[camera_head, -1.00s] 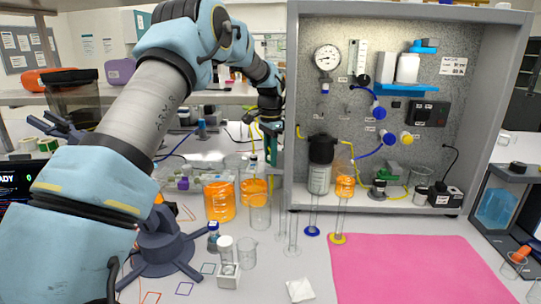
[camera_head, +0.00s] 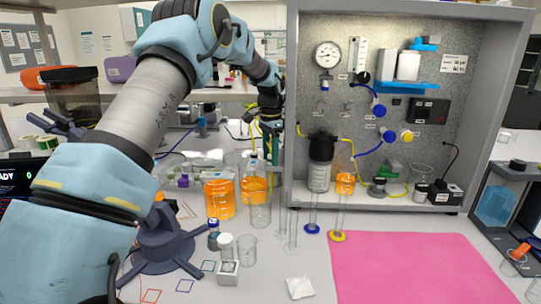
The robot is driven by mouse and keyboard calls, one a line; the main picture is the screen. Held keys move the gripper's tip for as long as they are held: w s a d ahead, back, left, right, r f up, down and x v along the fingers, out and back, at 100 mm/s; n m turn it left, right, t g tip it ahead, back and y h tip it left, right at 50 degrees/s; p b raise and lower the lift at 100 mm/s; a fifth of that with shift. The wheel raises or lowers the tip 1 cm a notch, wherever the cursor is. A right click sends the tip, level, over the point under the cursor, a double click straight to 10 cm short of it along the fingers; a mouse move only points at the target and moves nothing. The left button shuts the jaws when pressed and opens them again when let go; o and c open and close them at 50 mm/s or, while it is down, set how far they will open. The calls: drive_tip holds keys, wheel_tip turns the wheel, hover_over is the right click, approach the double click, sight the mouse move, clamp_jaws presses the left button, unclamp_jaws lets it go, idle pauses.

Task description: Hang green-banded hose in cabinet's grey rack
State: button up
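My gripper (camera_head: 270,128) hangs at the end of my arm, just left of the cabinet's left side wall. Its fingers are small and dark, and I cannot tell whether they are open or shut. A thin yellow hose (camera_head: 251,125) loops beside the gripper; whether it is held is unclear. A dark green piece (camera_head: 274,152) shows just below the gripper, but I cannot tell whether it is a hose's band. Another stretch of yellow hose (camera_head: 345,141) runs inside the grey cabinet (camera_head: 293,100), behind the black-capped bottle (camera_head: 320,172). I cannot make out a grey rack for certain.
Tall glass cylinders (camera_head: 293,225) stand before the cabinet's left edge. Orange-filled beakers (camera_head: 219,199) stand below my gripper. Blue fittings (camera_head: 379,111), a gauge (camera_head: 327,55) and a blue shelf (camera_head: 408,88) crowd the cabinet's back panel. The pink mat (camera_head: 415,270) is clear.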

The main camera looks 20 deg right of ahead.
drive_tip(key=shift+o, duration=0.8)
wheel_tip(320, 180, up, 11)
drive_tip(key=b, duration=0.3)
drive_tip(key=shift+f, duration=0.15)
